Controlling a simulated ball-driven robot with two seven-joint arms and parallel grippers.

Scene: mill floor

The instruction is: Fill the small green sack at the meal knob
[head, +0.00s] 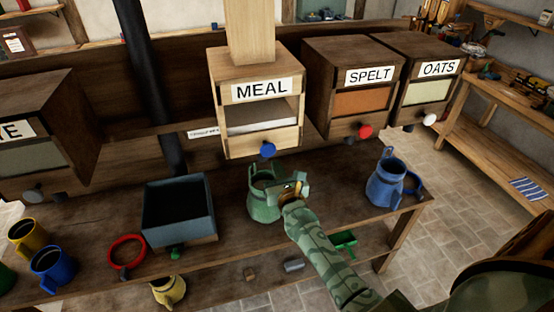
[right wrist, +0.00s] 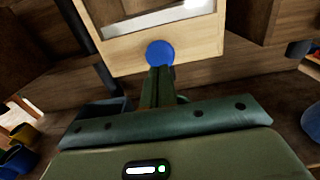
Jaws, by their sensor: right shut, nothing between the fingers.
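The small green sack (head: 262,206) stands upright on the bench below the wooden MEAL bin (head: 261,137), partly hidden by my right gripper. The bin's round blue knob (head: 267,150) sits at the lower front and also shows in the right wrist view (right wrist: 160,52). My right gripper (head: 283,187) is shut and empty in front of the sack. In the right wrist view its fingers (right wrist: 158,80) point at the knob and their tips lie just under it; I cannot tell whether they touch it. The sack cannot be made out in the right wrist view. My left gripper is not in view.
The SPELT bin (head: 355,95) with a red knob and the OATS bin (head: 428,80) stand to the right. A blue sack (head: 385,187) stands at the bench's right.

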